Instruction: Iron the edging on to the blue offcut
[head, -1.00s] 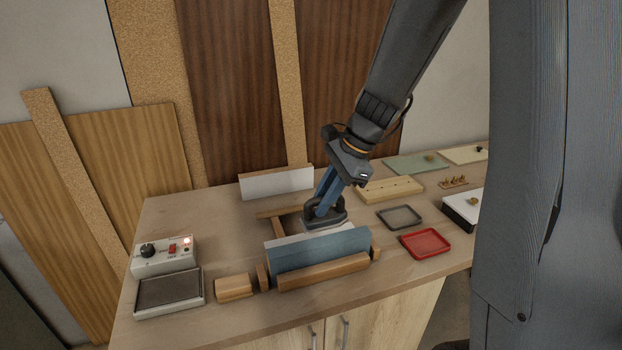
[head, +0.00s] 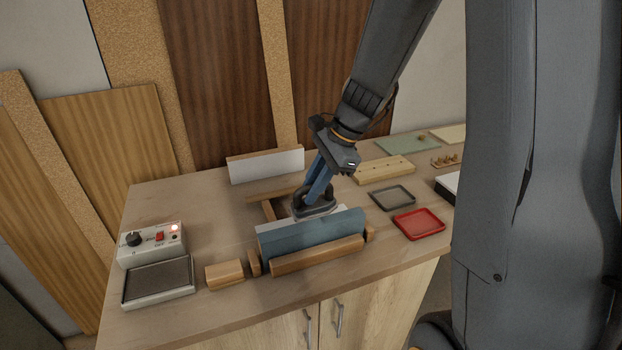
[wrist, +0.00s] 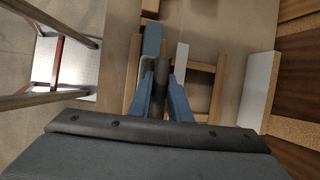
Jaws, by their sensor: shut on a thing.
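The blue offcut (head: 311,236) stands on edge between wooden bars at the front of the bench. A narrow white strip (head: 270,227) shows along or just behind its top; I cannot tell if this is the edging. My gripper (head: 316,188) is shut on a small dark iron (head: 314,208), held low at the offcut's top edge near mid-length. I cannot tell whether the iron touches. In the wrist view, the blue offcut (wrist: 152,40) runs away from the iron, with a white piece (wrist: 182,57) to its right.
A control box (head: 150,243) with a lit red lamp and dark pad (head: 157,281) stands at left. A wooden block (head: 225,274) lies beside the holder. A white panel (head: 266,167) stands behind. A grey tray (head: 392,197) and red tray (head: 418,223) lie right.

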